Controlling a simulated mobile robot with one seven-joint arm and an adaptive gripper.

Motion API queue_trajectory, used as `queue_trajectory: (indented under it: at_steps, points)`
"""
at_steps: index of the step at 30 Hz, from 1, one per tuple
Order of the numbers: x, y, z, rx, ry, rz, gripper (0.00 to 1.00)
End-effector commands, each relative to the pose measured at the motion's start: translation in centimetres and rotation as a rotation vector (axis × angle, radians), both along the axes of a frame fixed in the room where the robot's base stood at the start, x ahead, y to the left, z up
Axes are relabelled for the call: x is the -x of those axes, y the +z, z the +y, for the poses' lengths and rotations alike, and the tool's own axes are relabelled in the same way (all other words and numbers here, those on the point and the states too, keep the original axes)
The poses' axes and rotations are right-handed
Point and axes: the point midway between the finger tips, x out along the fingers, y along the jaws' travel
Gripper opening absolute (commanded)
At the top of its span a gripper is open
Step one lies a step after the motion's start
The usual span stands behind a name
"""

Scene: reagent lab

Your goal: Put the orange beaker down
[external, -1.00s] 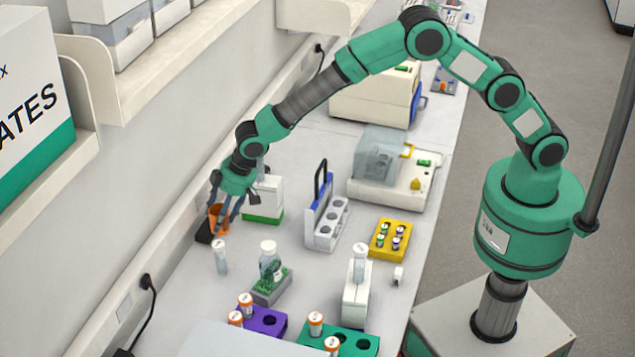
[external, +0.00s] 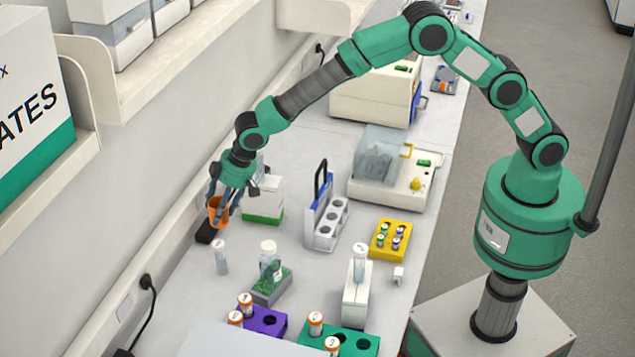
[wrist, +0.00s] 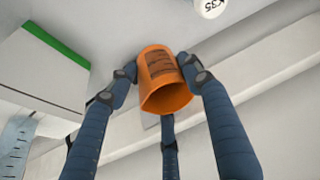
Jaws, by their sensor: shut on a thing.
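The orange beaker (external: 217,209) is between the fingers of my gripper (external: 221,205), at the back left of the bench by the wall. In the wrist view the beaker (wrist: 165,80) shows its dark printed marks and its open rim. The blue fingers of my gripper (wrist: 165,85) close around it from both sides, with a third finger below it. In the external view the beaker appears just above a small black block (external: 206,232). I cannot tell whether its base touches anything.
A white box with a green band (external: 264,200) stands close to the right of the beaker. A white-capped vial (external: 220,257) stands in front. A blue and white tube rack (external: 327,222) and a yellow rack (external: 389,240) are further right. The wall is close on the left.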

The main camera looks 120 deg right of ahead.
Motion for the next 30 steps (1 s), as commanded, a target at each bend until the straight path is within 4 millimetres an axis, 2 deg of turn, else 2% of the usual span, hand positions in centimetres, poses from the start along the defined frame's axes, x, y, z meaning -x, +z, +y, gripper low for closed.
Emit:
queue_trajectory:
  at_steps: [11, 30]
  points:
    - [1.9, 1.7, 1.7, -0.011, -0.067, 0.009, 0.25]
    - [10.1, 6.4, 6.6, -0.024, -0.342, 0.029, 0.25]
